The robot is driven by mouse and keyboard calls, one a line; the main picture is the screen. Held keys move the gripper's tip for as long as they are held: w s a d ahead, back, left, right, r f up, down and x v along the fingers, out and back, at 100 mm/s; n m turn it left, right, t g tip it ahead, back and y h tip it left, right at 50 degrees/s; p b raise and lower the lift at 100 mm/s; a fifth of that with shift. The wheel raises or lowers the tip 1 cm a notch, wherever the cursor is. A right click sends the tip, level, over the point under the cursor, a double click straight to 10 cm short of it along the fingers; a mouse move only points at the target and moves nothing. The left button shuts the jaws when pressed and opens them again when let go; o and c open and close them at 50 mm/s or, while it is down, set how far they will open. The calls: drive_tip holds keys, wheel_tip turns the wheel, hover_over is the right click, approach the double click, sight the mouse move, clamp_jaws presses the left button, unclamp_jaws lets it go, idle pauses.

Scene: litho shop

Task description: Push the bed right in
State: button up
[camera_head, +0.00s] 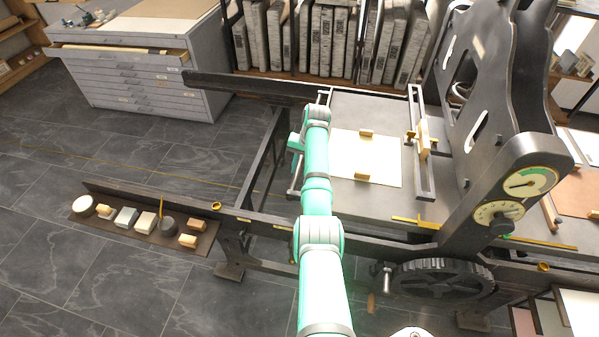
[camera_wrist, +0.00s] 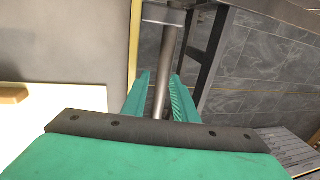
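The press bed (camera_head: 372,108) is a flat grey plate on dark rails, with a pale sheet (camera_head: 350,148) lying on it. A metal bar handle (camera_head: 294,186) runs along its left end; in the wrist view the bar (camera_wrist: 168,50) passes between my fingers. My gripper (camera_head: 296,143) is at this handle, mostly hidden by my arm. In the wrist view its two green fingers (camera_wrist: 160,84) stand on either side of the bar, with what looks like a narrow gap on each side. The dark upright press frame (camera_head: 490,110) stands over the bed's right part.
Long side rails extend left of the bed, with open space and floor between them. A tool shelf (camera_head: 205,243) with several small blocks hangs along the near rail. A toothed wheel (camera_head: 445,280) sits below the frame. A drawer cabinet (camera_head: 140,75) stands behind left.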

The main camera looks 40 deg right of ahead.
wheel_tip(320, 180, up, 8)
drive_tip(key=s, duration=0.1)
drive_tip(key=shift+s+d+r, duration=0.15)
drive_tip(key=shift+d, duration=0.3)
